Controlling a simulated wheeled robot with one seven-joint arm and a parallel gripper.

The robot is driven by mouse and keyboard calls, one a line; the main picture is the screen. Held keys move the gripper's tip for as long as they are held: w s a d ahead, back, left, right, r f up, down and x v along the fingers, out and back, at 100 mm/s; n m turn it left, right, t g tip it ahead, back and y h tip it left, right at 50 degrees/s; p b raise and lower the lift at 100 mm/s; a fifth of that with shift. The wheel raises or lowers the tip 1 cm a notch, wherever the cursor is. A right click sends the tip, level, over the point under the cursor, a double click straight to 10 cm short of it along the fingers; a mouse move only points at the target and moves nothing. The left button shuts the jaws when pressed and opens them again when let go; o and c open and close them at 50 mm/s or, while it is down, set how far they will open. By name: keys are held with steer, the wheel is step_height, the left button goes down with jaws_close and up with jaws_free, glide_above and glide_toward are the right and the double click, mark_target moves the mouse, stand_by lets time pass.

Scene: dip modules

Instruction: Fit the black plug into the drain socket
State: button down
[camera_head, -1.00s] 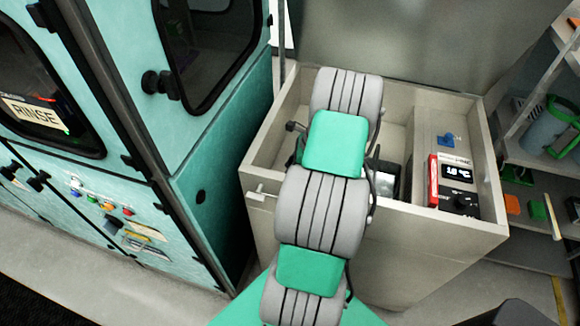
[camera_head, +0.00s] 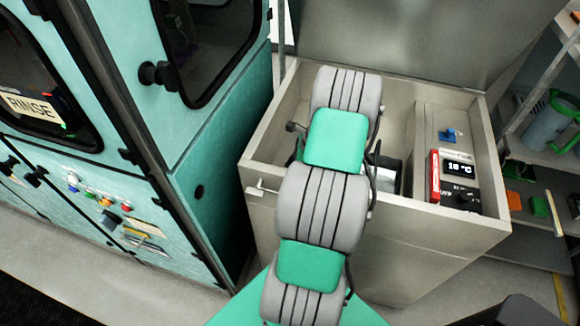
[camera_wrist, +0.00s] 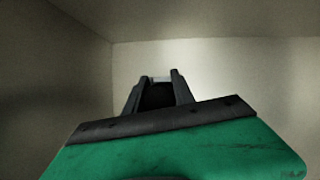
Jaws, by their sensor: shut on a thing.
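My gripper (camera_wrist: 159,77) shows in the wrist view with its two dark fingers close together, pointing down into a pale-walled tank. It is shut on a black thing (camera_wrist: 157,96) between the fingers, which looks like the plug; its shape is mostly hidden. A small pale patch shows at the fingertips. In the head view my arm reaches over the open tank (camera_head: 365,250) and hides the gripper and plug. I cannot make out the drain socket in either view.
A control unit (camera_head: 462,167) with a display reading about 18 °C sits in the tank's right part. A tap-like handle (camera_head: 262,188) sticks out at the tank's front left. A teal rinse cabinet (camera_head: 215,170) stands close on the left, shelves on the right.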

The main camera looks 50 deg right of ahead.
steer(key=shift+f, duration=0.2)
steer(key=c, duration=1)
jaws_free()
steer(key=b+v, duration=0.1)
steer(key=v, duration=0.6)
steer(key=shift+s+r, duration=0.15)
steer(key=shift+r, duration=0.2)
steer(key=shift+d, duration=0.1)
